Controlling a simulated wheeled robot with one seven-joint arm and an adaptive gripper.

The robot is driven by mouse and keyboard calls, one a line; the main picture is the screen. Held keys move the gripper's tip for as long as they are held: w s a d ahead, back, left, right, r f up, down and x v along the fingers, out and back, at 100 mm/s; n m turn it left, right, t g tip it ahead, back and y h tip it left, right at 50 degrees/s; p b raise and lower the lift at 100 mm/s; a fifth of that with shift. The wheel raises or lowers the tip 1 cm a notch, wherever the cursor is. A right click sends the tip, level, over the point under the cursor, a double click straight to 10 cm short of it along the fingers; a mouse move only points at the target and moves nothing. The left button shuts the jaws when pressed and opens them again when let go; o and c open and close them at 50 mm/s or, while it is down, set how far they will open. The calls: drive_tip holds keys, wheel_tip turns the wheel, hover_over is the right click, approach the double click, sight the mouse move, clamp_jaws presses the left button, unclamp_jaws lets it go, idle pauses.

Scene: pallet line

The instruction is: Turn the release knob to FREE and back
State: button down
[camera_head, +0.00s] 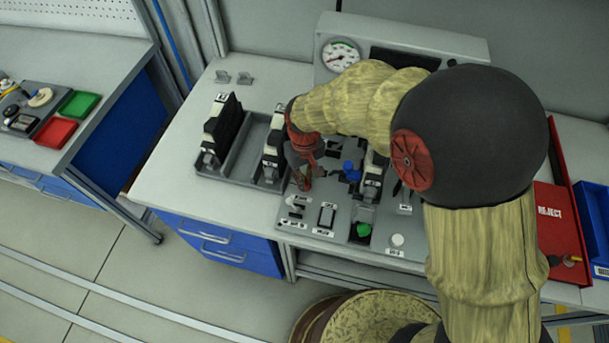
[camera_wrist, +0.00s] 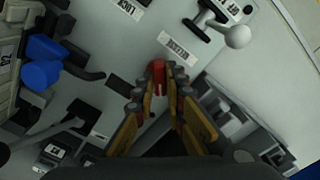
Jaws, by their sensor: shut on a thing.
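My gripper (camera_wrist: 160,95) points down at the control panel (camera_head: 330,238), its fingers shut on the release knob (camera_wrist: 158,68). Only a red end of the knob shows between the fingertips in the wrist view. A white label (camera_wrist: 177,49) that seems to read RELEASE lies just beyond it, upside down. In the head view my gripper (camera_head: 303,180) is over the left part of the panel, and it hides the knob there. I cannot read which way the knob points.
A blue knob (camera_wrist: 42,62) and a white-balled lever (camera_wrist: 237,37) stand near the gripper. A green button (camera_head: 363,230), a gauge (camera_head: 340,55) and black-and-white modules (camera_head: 222,128) are around. A red REJECT bin (camera_head: 559,215) is at right.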

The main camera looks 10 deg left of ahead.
drive_tip(key=n+p, duration=0.3)
drive_tip(key=n, duration=0.2)
drive_tip(key=shift+r+n, duration=0.1)
drive_tip(key=shift+n, duration=0.2)
drive_tip(key=shift+n+p, duration=0.9)
drive_tip(key=shift+n, duration=1.3)
drive_tip(key=c, duration=1.8)
unclamp_jaws()
drive_tip(key=shift+c, duration=0.2)
wheel_tip(320, 180, up, 12)
